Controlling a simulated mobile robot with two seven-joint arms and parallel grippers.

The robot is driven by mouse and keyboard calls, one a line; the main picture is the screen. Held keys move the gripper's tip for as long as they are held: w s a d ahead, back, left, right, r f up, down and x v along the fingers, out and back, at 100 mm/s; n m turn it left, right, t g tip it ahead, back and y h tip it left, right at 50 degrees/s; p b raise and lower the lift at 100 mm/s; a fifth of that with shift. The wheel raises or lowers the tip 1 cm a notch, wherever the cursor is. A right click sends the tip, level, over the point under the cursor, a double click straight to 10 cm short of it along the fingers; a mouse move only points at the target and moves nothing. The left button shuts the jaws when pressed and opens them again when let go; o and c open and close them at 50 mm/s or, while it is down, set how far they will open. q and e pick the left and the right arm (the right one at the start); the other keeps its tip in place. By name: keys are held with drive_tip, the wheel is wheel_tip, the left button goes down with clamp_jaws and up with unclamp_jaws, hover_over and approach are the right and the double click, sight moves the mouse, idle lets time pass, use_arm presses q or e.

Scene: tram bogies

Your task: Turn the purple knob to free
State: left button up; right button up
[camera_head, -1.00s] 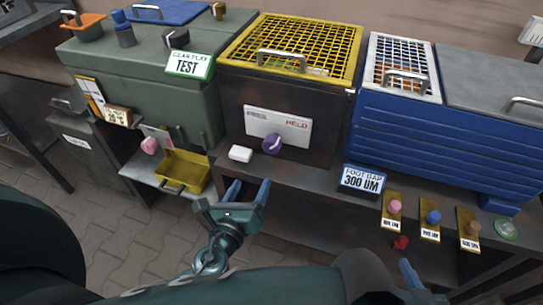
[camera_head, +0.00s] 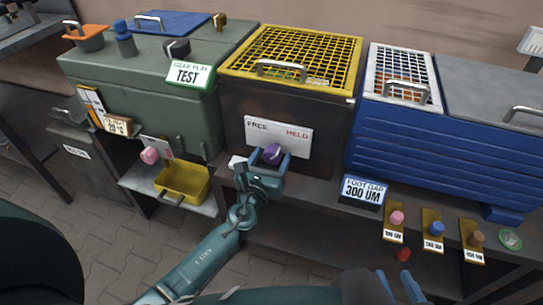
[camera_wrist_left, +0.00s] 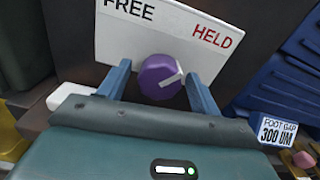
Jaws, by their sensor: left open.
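The purple knob (camera_head: 271,154) sits on a white plate (camera_head: 291,132) marked FREE on the left and HELD on the right, on the front of the dark box with the yellow mesh lid. In the left wrist view the knob (camera_wrist_left: 160,77) carries a white pointer line aimed up and right, toward HELD. My left gripper (camera_head: 270,158) is open, with one finger on each side of the knob. In the left wrist view small gaps show between the fingers and the knob. My right gripper (camera_head: 398,287) shows only in part at the bottom of the head view.
A white block (camera_wrist_left: 68,95) lies left of the knob on the shelf. A yellow tray (camera_head: 190,183) is further left. The blue FOOT GAP sign (camera_head: 362,190) and several tagged knobs stand to the right.

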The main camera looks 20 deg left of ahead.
use_arm(q)
drive_tip(key=shift+w, duration=0.35)
drive_tip(key=shift+c, duration=0.2)
drive_tip(key=c, duration=0.9)
